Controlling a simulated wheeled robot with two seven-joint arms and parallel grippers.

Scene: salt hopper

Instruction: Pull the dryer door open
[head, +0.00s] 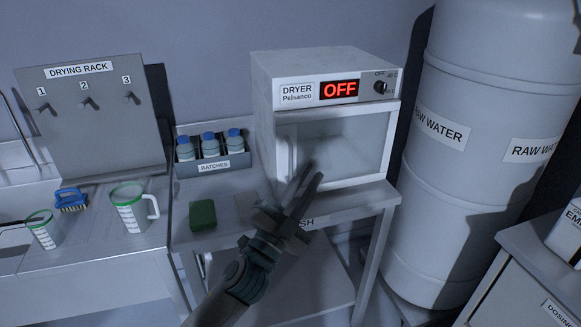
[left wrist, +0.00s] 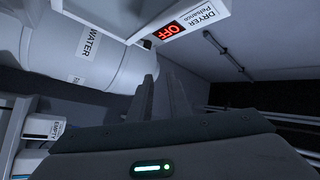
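The dryer (head: 284,72) is a white box on a small table, its red display reading OFF. Its glazed front door (head: 362,145) looks shut, with a pale upright bar, likely the handle, (head: 283,158) near its left side. My left gripper (head: 311,178) is in front of the lower left part of the door, fingers pointing up towards it. The fingers are a little apart with nothing seen between them; the left wrist view shows the gap (left wrist: 161,85) too. The head view does not show whether the fingers touch the door. My right gripper is out of view.
A green sponge (head: 203,214) and a rack of blue-capped bottles (head: 213,163) stand left of the dryer. A large raw water tank (head: 470,150) stands close on the right. Measuring jugs (head: 131,212) are on the left counter.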

